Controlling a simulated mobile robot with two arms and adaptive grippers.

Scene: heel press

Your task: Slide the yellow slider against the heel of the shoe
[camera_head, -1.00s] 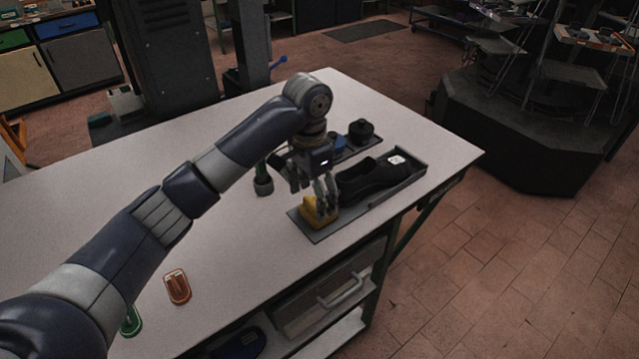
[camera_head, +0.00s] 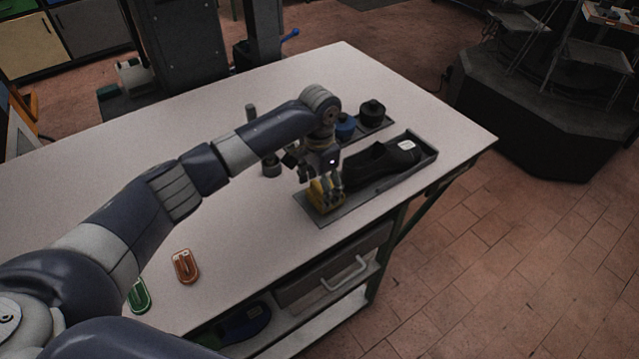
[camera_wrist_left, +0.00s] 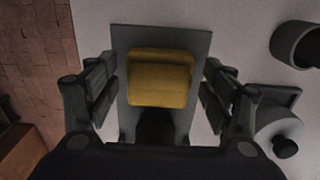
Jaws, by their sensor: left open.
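The yellow slider (camera_head: 321,197) sits on the near left part of a long grey tray (camera_head: 322,218). It also shows in the left wrist view (camera_wrist_left: 160,80). The black shoe (camera_head: 378,166) lies on the same tray, to the right of the slider. In the left wrist view only a dark part of it shows below the slider, and I cannot tell whether they touch. My left gripper (camera_head: 323,183) is open over the slider, with its fingers on either side of it, apart from it in the wrist view (camera_wrist_left: 160,82). It partly hides the slider in the head view. My right gripper is not in view.
Behind the shoe tray is another tray with a blue piece (camera_head: 345,126) and a black piece (camera_head: 372,113). A dark cylindrical holder (camera_head: 270,164) stands left of my gripper. An orange piece (camera_head: 186,266) and a green piece (camera_head: 139,296) lie near the front edge. The left tabletop is clear.

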